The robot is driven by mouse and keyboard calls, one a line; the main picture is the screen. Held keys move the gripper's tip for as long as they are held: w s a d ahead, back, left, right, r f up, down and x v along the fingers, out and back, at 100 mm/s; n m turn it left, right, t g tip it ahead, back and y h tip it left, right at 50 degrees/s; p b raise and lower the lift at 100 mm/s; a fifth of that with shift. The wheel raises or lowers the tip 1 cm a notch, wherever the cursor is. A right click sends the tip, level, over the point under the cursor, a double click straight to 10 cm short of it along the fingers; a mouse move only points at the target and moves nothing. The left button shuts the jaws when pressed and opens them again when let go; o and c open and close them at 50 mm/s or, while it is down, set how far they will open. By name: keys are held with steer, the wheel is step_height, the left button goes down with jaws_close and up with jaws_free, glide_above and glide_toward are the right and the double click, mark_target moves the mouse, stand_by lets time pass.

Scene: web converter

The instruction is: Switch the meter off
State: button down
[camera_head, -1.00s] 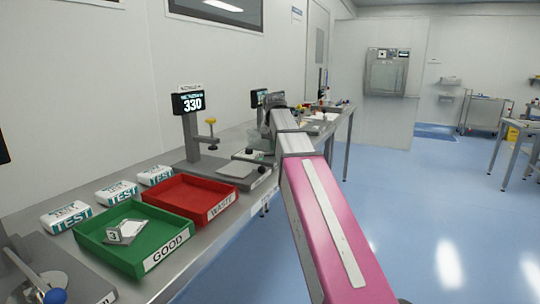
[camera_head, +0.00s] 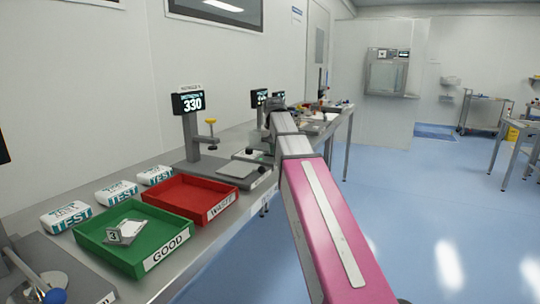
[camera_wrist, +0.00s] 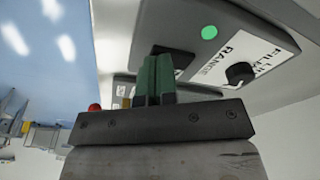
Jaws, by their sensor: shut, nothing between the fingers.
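In the wrist view my gripper (camera_wrist: 156,62) has its two green fingers together, with nothing between them. The fingertips overlap a dark rectangular part (camera_wrist: 178,60) on a grey instrument; contact cannot be told. This instrument (camera_wrist: 190,15), apparently the meter, has a round green light or button (camera_wrist: 209,33), a black knob (camera_wrist: 240,74) and a white label reading "RANGE" (camera_wrist: 240,55). The label and knob are right of the fingers. In the head view the gripper is hidden at the far end of my arm, near small dark displays (camera_head: 258,98).
A stand with a display reading 330 (camera_head: 188,103) is on the bench left of my arm. Nearer are a red waste tray (camera_head: 221,209), a green good tray (camera_head: 148,267) and several TEST packs (camera_head: 117,193). Blue floor (camera_head: 420,220) on the right is open.

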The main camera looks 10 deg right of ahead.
steer(key=shift+f, duration=0.15)
steer(key=shift+r, duration=3.5)
